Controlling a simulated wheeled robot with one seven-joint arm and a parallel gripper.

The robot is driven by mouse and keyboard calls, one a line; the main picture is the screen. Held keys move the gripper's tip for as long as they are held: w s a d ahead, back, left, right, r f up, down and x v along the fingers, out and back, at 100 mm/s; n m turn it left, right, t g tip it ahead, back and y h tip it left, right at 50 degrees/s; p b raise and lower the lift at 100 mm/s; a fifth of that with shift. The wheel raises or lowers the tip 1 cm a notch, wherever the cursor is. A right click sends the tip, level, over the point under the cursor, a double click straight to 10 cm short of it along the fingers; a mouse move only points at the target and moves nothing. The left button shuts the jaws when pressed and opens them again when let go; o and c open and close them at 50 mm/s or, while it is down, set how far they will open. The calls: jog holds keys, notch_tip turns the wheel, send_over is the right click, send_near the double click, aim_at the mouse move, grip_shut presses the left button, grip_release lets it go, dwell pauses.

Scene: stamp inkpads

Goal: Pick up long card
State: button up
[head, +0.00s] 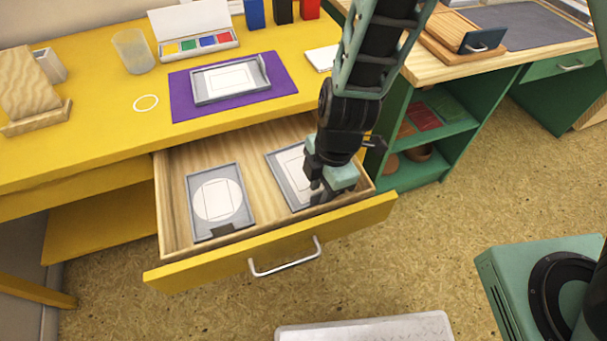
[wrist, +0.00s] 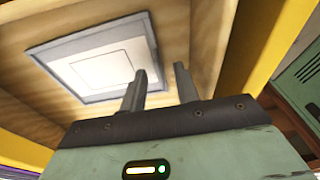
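A grey-framed card (head: 288,170) with a white rectangle lies in the right part of the open drawer, partly hidden by my arm. It also shows in the wrist view (wrist: 92,62), flat on the drawer's wooden floor. A second grey card (head: 218,200) with a white circle lies to its left. I cannot tell for sure which card is the long one. My gripper (head: 318,190) is down inside the drawer at the right card's near right side.
The yellow drawer (head: 215,262) is pulled out; its walls surround the gripper. On the yellow desk above, a purple mat (head: 283,82) holds a grey frame (head: 230,82). A paint box (head: 197,45) and a cup (head: 133,50) stand behind. A green shelf unit (head: 398,160) stands right.

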jog(key=shift+a+f, duration=0.1)
jog(key=shift+f, duration=0.65)
grip_shut()
jog(key=shift+r, duration=0.15)
